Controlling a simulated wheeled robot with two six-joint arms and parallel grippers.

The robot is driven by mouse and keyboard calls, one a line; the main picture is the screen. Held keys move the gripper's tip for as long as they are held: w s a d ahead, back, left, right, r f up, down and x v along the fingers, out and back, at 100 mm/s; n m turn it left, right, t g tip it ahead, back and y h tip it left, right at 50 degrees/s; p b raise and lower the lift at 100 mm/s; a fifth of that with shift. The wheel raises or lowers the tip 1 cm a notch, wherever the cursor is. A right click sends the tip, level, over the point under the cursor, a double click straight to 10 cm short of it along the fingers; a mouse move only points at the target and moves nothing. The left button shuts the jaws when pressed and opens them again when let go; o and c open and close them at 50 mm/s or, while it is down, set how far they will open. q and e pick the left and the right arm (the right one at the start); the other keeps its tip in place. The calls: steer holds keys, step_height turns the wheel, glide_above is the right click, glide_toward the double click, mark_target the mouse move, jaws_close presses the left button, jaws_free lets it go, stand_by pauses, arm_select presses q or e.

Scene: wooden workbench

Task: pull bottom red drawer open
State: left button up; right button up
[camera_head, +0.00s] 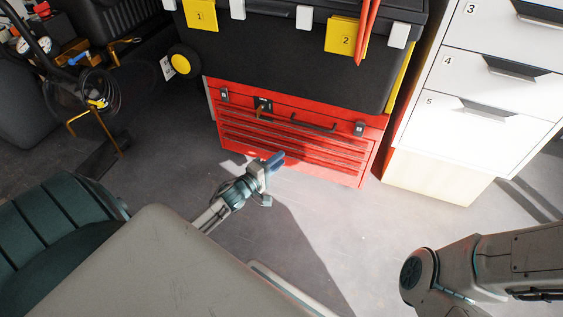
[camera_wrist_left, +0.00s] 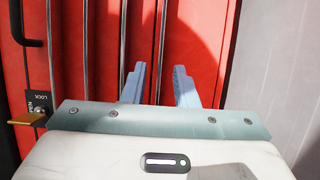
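The red tool chest (camera_head: 232,112) stands on the floor under a black case, its shallow drawers fronted by metal strips. The bottom red drawer (camera_head: 330,170) is the lowest band and looks closed. In the left wrist view the chest appears turned sideways, with the bottom drawer front (camera_wrist_left: 205,40) at the right and its metal strip (camera_wrist_left: 161,40) running upright. My left gripper (camera_head: 277,160) is in front of the lower drawers. In the left wrist view its fingers (camera_wrist_left: 159,84) are apart, one on each side of the lowest strip; contact cannot be told. My right gripper is out of view.
The black case (camera_head: 290,70) with yellow tags sits above the chest. A white drawer cabinet (camera_head: 490,95) stands at the right. A black hose stand (camera_head: 95,110) is at the left. Grey floor (camera_head: 330,220) lies clear before the chest. A gold key (camera_wrist_left: 27,119) protrudes from the lock.

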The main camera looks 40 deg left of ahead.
arm_select(q)
steer(key=shift+w+d, duration=0.15)
steer(key=shift+w, duration=0.85)
jaws_close()
stand_by(0.8)
